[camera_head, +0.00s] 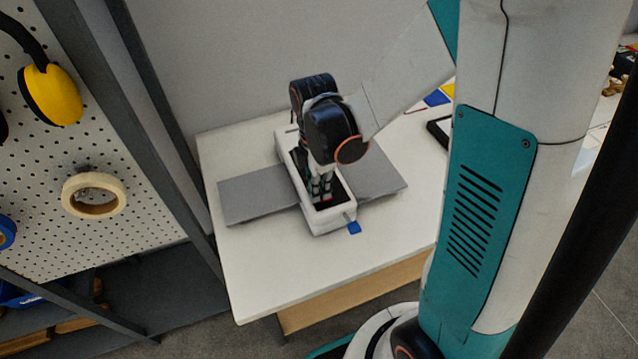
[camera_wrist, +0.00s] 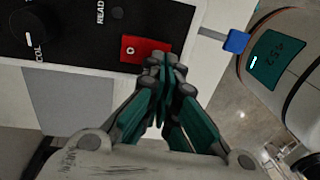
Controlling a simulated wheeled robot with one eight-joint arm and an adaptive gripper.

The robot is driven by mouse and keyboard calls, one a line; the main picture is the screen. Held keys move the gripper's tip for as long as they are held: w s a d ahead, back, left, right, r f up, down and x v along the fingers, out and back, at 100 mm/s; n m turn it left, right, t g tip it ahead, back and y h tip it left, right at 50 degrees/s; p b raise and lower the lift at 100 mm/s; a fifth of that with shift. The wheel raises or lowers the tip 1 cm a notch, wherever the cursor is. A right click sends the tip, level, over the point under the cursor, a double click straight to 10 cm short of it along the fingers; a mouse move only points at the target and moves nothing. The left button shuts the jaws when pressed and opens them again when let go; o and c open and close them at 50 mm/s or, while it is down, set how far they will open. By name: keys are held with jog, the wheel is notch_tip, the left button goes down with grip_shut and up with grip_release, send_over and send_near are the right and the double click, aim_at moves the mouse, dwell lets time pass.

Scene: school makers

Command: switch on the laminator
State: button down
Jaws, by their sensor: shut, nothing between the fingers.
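The laminator (camera_head: 331,217) is a white box with a black top panel, on the white table. In the wrist view its black panel (camera_wrist: 75,45) shows a black dial (camera_wrist: 29,33) at the left, partly cut off, and part of the word "READY" near the top. A red rocker switch (camera_wrist: 134,49) with a white "0" mark sits near the panel's right end. My gripper (camera_wrist: 166,63) is shut and empty, its fingertips at the right part of the switch and hiding some of it. I cannot tell if they touch. In the head view, my gripper (camera_head: 323,192) is over the panel.
Grey flat trays (camera_head: 256,194) extend from both sides of the laminator. A blue-tipped lever (camera_head: 354,228) sticks out of its near end. A pegboard (camera_head: 130,180) with tape and yellow ear defenders stands left. The table's front left is clear.

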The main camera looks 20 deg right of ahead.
aim_at(321, 204)
dwell(0.3)
jog(key=shift+s+f+t+b, duration=0.2)
jog(key=shift+f+t+b, duration=0.1)
jog(key=shift+f+t, duration=0.15)
jog(key=shift+r, duration=0.1)
jog(key=shift+w, duration=0.15)
jog(key=shift+w+r, duration=0.3)
jog(key=shift+w, duration=0.35)
jog(key=shift+r+p, duration=0.25)
jog(key=shift+p, duration=0.15)
notch_tip(321, 204, up, 13)
jog(key=s+p, duration=0.2)
jog(key=p, duration=0.4)
jog(key=shift+r, duration=0.2)
